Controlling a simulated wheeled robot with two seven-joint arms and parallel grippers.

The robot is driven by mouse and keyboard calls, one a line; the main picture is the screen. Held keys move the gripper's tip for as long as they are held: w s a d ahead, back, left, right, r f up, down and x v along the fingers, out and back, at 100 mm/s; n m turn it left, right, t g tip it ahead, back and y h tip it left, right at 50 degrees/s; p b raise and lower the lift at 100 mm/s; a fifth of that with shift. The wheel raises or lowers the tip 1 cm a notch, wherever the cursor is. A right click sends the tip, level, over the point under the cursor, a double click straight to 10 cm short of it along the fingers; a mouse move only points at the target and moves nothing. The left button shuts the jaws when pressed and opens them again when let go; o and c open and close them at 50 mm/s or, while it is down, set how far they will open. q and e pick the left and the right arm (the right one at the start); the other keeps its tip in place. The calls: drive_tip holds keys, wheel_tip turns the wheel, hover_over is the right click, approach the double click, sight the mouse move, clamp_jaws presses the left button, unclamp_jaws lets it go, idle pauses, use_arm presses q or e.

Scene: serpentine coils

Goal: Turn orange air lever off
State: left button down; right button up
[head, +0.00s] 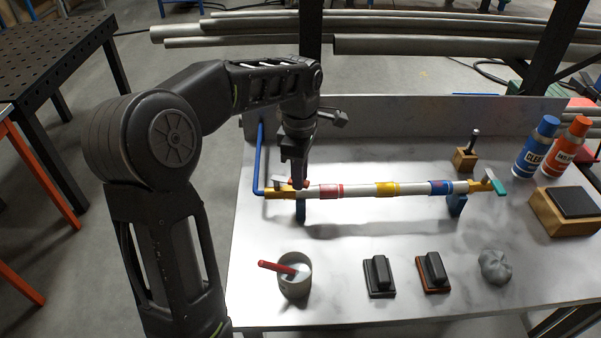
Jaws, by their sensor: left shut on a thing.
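A pipe assembly (357,189) with red, yellow and blue bands lies level on two blue stands on the metal bench. At its left end is a brass valve (273,190) joined to a blue hose (261,160). The orange lever (291,182) shows only as a small patch at this valve, mostly hidden by my fingers. My left gripper (297,181) points down over it, shut on the lever. A teal lever (500,188) sits on the valve at the right end. My right gripper is out of view.
In front of the pipe are a grey cup (294,281) with a red-handled tool, two black stampers (379,275) and a grey lump (495,267). Blue (536,147) and orange (567,148) bottles and a wooden block (568,221) stand at right. A back panel rises behind.

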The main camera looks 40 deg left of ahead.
use_arm(q)
drive_tip(key=s+a+m+b, duration=0.1)
drive_tip(key=s+m, duration=0.5)
drive_tip(key=m, duration=0.8)
drive_tip(key=shift+s+a+b, duration=0.2)
drive_tip(key=shift+a+b, duration=0.1)
drive_tip(key=shift+a, duration=0.2)
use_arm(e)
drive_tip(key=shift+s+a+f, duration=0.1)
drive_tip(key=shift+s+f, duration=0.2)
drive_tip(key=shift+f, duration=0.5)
use_arm(q)
drive_tip(key=shift+m, duration=0.3)
drive_tip(key=c, duration=1.3)
unclamp_jaws()
drive_tip(key=shift+r+p, duration=0.85)
drive_tip(key=shift+r, duration=3.1)
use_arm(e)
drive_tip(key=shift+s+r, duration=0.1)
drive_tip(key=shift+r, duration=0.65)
